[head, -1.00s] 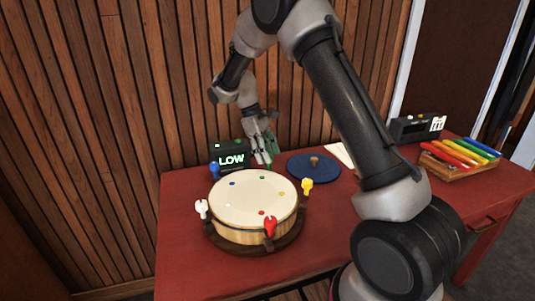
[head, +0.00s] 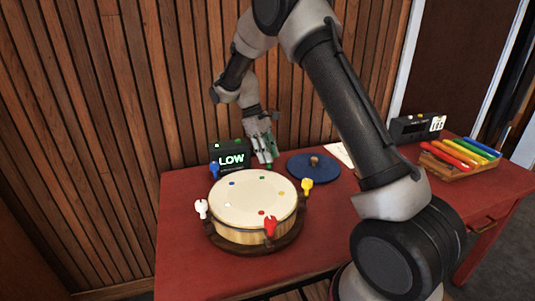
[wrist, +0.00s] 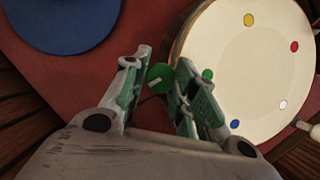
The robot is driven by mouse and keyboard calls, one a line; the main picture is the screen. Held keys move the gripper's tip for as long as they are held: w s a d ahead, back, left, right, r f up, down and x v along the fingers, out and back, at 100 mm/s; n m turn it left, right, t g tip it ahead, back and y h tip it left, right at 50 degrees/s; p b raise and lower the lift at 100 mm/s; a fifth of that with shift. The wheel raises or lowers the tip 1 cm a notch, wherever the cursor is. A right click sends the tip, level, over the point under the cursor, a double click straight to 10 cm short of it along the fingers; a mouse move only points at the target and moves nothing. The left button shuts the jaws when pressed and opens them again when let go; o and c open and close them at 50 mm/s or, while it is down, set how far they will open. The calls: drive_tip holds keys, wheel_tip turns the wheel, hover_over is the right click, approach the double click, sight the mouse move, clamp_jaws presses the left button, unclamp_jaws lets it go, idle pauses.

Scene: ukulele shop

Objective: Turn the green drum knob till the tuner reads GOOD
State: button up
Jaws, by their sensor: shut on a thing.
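The drum (head: 252,207) stands on the red table with white, red, yellow and blue knobs around its rim and coloured dots on its skin. The tuner (head: 231,157) behind it reads LOW in green-white letters. My gripper (head: 266,163) points down at the drum's far side. In the wrist view the green knob (wrist: 160,76), with a pale line on top, sits between the fingertips of my gripper (wrist: 163,80), beside the drum (wrist: 250,62). The fingers are shut on the knob. In the head view the fingers mostly hide it.
A dark blue round mat (head: 314,167) with a small wooden knob lies right of the drum. A rack of coloured tubes (head: 460,155) and a dark box (head: 415,128) are at the right. The wooden slat wall is close behind the tuner. The table's front left is clear.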

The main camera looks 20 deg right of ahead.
drive_tip(key=shift+w+d+m+g+y, duration=0.15)
drive_tip(key=shift+m+y, duration=0.25)
drive_tip(key=shift+m, duration=0.75)
drive_tip(key=shift+s+a+m+g+y, duration=0.15)
drive_tip(key=shift+m+y, duration=0.25)
drive_tip(key=shift+m, duration=0.75)
drive_tip(key=shift+w+d, duration=0.1)
drive_tip(key=o, duration=1)
drive_tip(key=v, duration=1.2)
drive_tip(key=shift+w, duration=0.1)
